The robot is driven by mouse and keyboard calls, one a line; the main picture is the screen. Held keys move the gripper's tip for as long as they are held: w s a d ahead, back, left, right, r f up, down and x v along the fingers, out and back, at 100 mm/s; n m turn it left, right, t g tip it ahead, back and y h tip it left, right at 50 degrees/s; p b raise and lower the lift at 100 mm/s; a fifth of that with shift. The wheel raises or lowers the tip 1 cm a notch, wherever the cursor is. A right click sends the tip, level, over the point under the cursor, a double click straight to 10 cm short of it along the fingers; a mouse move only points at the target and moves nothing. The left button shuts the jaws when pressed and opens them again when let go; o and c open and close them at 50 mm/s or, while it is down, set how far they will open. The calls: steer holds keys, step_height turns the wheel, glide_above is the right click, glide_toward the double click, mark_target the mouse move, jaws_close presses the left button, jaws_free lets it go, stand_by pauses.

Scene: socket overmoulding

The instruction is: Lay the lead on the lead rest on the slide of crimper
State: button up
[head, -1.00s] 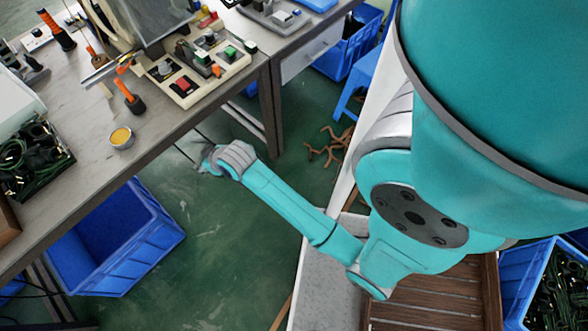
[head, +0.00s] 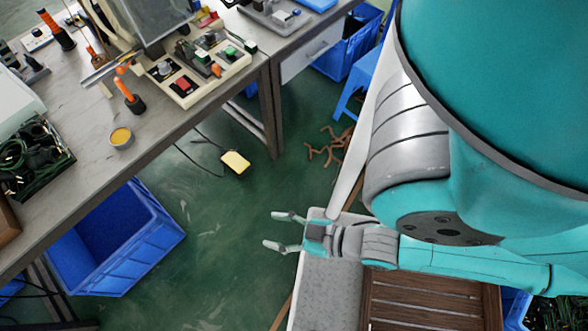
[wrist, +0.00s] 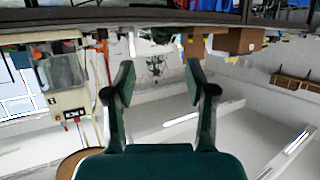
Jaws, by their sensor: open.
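My gripper (head: 274,231) is open and empty over the floor, to the right of and well apart from the workbench (head: 180,118). The wrist view also shows my gripper (wrist: 160,78) with its two fingers spread and nothing between them. A machine that looks like the crimper (head: 150,20) stands at the back of the bench, partly cut off by the picture's top edge. I cannot make out its slide or lead rest clearly. Several dark and green leads (head: 30,160) lie coiled in a tray at the bench's left. No single lead is in my gripper.
A beige control box (head: 184,90) with coloured buttons, a screwdriver (head: 130,96) and a small yellow-filled dish (head: 121,138) are on the bench. A blue crate (head: 125,240) stands below its edge. A yellow pedal (head: 235,162) with a cable lies on the floor. Open floor separates gripper and bench.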

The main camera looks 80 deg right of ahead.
steer(key=s+a+r+y, duration=0.1)
steer(key=s+r, duration=0.2)
steer(key=r, duration=0.2)
steer(key=shift+s+n+t, duration=0.3)
steer(key=shift+s+t, duration=0.05)
steer(key=shift+t, duration=0.05)
